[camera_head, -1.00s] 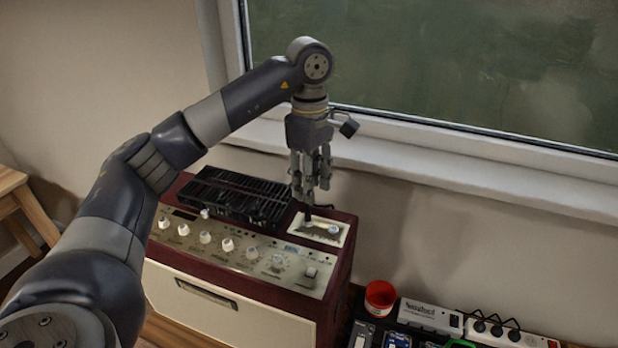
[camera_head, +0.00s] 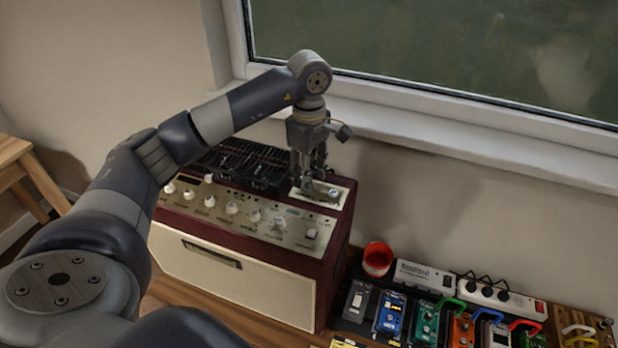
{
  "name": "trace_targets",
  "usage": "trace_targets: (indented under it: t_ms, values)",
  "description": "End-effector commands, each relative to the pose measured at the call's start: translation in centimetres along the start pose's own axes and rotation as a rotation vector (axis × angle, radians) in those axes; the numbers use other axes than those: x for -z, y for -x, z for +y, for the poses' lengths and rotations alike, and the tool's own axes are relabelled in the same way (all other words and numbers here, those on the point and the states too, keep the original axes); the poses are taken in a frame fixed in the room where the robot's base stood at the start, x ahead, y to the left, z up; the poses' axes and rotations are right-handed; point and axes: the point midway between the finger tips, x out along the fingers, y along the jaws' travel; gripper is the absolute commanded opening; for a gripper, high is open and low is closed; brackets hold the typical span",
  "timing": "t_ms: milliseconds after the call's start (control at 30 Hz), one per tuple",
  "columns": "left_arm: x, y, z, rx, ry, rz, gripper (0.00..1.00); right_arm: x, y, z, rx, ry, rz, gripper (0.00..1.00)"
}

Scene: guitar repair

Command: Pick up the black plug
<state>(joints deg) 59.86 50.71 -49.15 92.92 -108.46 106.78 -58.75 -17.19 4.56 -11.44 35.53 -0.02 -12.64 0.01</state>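My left gripper (camera_head: 308,183) points straight down over the cream plate (camera_head: 338,197) on top of the dark red amplifier (camera_head: 325,240). Its fingertips are at or just above the plate, at the place where the small black plug stood in the earlier view. The black plug cannot be made out now; the fingers hide that spot. I cannot tell whether the fingers are open or shut around it. A round silver jack (camera_head: 333,193) shows just right of the fingers. My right gripper is not in view.
A black slotted grille (camera_head: 243,165) lies left of the gripper on the amplifier. Knobs (camera_head: 231,208) line its front panel. The window sill (camera_head: 450,160) is close behind. A red cup (camera_head: 377,259), a power strip (camera_head: 500,297) and colourful pedals (camera_head: 425,322) stand at right.

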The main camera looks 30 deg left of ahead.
Motion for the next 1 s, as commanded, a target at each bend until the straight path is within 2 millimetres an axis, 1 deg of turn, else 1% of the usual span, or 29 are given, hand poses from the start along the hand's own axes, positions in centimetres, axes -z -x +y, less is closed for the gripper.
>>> trace_targets:
  t_ms: [100,300,333,367,400,467,500,867,1000]
  values:
    - [0.03,-0.71,-0.02,0.0,0.001,0.0,0.35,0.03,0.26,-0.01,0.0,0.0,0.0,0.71]
    - [0.04,-0.79,0.01,-0.001,0.0,0.0,0.35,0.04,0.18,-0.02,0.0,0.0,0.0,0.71]
    - [0.03,-0.79,0.01,-0.001,0.0,0.0,0.31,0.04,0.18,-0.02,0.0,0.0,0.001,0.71]
    - [0.03,-0.79,0.01,-0.001,0.0,0.0,0.24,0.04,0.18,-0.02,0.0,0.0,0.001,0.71]
    - [0.03,-0.78,0.01,-0.001,0.0,0.0,0.15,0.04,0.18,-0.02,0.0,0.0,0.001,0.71]
    - [0.03,-0.77,0.01,-0.001,0.0,0.0,0.01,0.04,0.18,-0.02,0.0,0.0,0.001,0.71]
    - [0.03,-0.77,0.01,-0.001,0.0,0.0,0.0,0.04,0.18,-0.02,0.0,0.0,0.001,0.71]
    - [0.03,-0.71,0.02,-0.002,0.0,0.0,0.0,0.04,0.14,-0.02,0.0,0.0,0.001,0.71]
    - [0.01,-0.23,0.09,-0.004,0.0,-0.001,0.0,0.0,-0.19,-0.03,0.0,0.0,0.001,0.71]
